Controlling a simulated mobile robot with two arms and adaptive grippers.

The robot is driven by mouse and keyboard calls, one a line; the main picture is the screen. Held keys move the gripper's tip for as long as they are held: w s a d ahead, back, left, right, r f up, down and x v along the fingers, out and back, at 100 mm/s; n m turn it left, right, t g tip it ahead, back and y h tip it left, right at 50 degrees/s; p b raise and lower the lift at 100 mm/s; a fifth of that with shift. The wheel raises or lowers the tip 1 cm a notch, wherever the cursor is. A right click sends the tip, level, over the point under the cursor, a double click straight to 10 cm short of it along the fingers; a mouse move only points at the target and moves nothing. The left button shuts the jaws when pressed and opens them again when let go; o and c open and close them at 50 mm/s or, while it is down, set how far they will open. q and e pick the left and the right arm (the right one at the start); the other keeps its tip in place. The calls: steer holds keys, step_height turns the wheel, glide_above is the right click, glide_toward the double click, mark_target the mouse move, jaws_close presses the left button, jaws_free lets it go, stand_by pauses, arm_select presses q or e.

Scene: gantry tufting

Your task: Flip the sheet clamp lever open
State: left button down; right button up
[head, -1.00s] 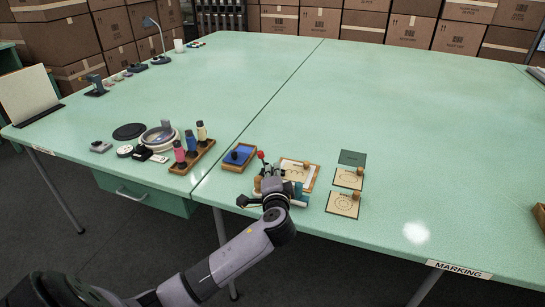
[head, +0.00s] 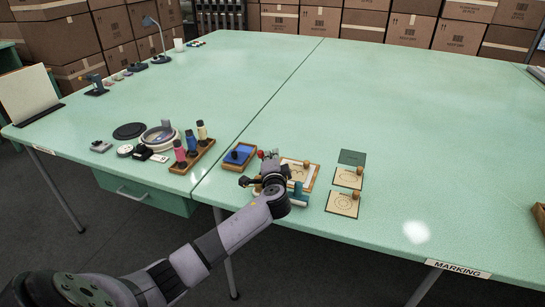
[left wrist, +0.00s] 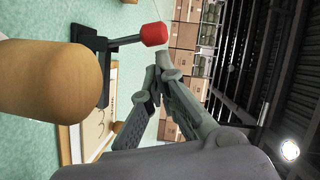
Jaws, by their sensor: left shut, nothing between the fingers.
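The sheet clamp shows in the left wrist view as a black bracket (left wrist: 92,52) with a black lever arm ending in a red knob (left wrist: 153,34). In the head view the red knob (head: 261,154) shows beside my gripper, and most of the clamp is hidden behind my wrist. My left gripper (left wrist: 158,72) is shut and empty. Its fingertips are close to the red knob and appear apart from it. In the head view its fingertips (head: 268,155) are just right of the knob. My right gripper is not in view.
A large wooden handle (left wrist: 40,80) stands close to the camera, beside the clamp. A framed sheet (head: 305,172) lies to the right, with stamped cards (head: 342,204) beyond. A blue pad (head: 238,155) and a bottle rack (head: 193,158) are to the left.

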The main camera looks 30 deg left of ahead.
mark_target(262, 151)
arm_select(q)
steer(key=shift+s+a+r+n+g+h+p, duration=0.2)
steer(key=shift+a+n+g+h+p, duration=0.1)
steer(key=shift+a+n+h+p, duration=0.25)
steer(key=shift+a+r+n+p, duration=0.15)
steer(key=shift+a+n+p, duration=0.05)
steer(key=shift+n+p, duration=0.3)
steer(key=a+n+p, duration=0.1)
steer(key=a+n+h+p, duration=0.1)
steer(key=p, duration=0.1)
steer(key=shift+s+r+n+h, duration=0.2)
steer(key=shift+s+n+h, duration=0.05)
steer(key=shift+s+a+f+n+h+p, duration=0.1)
steer(key=shift+s+a+n+h+p, duration=0.05)
steer(key=shift+a+n+h+p, duration=0.4)
steer(key=shift+s+a+f+n+h+p, duration=0.1)
steer(key=shift+a+f+n+h+p, duration=0.2)
steer(key=shift+a+n+p, duration=0.35)
steer(key=shift+f+p, duration=0.1)
steer(key=shift+p, duration=0.2)
steer(key=shift+a+f, duration=0.15)
steer(key=shift+s+f, duration=0.1)
steer(key=shift+p, duration=0.3)
